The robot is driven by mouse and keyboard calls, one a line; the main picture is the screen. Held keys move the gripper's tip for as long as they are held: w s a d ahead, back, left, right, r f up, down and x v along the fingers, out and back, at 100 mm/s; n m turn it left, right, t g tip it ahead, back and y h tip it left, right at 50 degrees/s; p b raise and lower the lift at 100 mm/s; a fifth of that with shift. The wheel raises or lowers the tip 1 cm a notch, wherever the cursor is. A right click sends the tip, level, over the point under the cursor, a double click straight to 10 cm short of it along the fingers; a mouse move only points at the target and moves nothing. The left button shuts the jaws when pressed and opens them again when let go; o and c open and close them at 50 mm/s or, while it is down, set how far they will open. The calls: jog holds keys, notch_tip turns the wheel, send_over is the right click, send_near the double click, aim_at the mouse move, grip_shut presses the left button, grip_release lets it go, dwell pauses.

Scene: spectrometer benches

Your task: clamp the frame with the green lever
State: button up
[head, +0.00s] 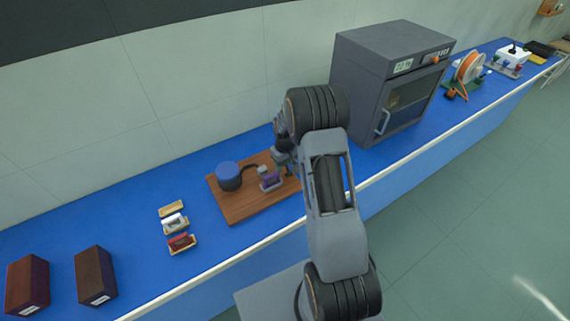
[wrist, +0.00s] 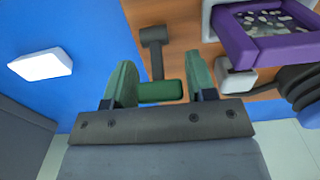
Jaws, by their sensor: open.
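The green lever (wrist: 160,91) shows in the wrist view as a short green handle, with a dark grey bar (wrist: 155,55) beside it above the wooden board. My gripper (wrist: 161,76) is open, with one greenish finger on each side of the lever; I cannot tell whether they touch it. The purple frame (wrist: 238,47) is at the upper right, holding a dark speckled panel, beside light grey blocks. The lever is hidden there by my arm.
A grey oven (head: 388,85) stands to the right on the blue bench. Small trays (head: 182,245) and two dark boxes (head: 95,275) are at the left. A white block (wrist: 42,65) shows in the wrist view.

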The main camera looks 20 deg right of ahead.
jog(key=c, duration=0.6)
jog(key=shift+c, duration=0.2)
